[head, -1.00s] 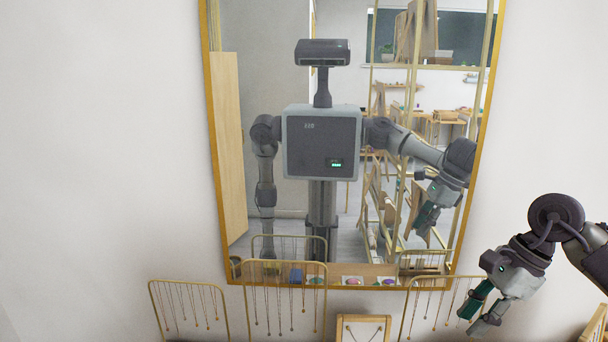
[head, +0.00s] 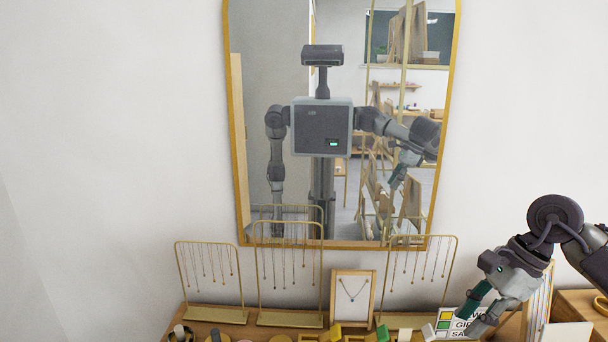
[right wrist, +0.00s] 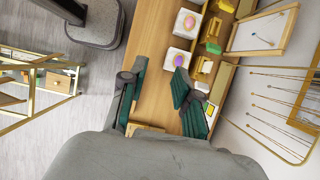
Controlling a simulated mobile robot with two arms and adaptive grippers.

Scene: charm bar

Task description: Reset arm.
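My right gripper (head: 480,312) is at the lower right of the head view, pointing down and left near the counter's right end. In the right wrist view its two green-padded fingers (right wrist: 160,98) are apart with nothing between them. My left gripper does not show directly. In the mirror (head: 437,180) my left arm's reflection hangs down, its lower end hidden behind the necklace stands.
A wooden counter (right wrist: 150,60) carries necklace stands (head: 209,316), a framed necklace (head: 353,298) and small blocks. A card sign (head: 445,322) is close to my right fingers. Grey floor (right wrist: 50,115) lies beside the counter.

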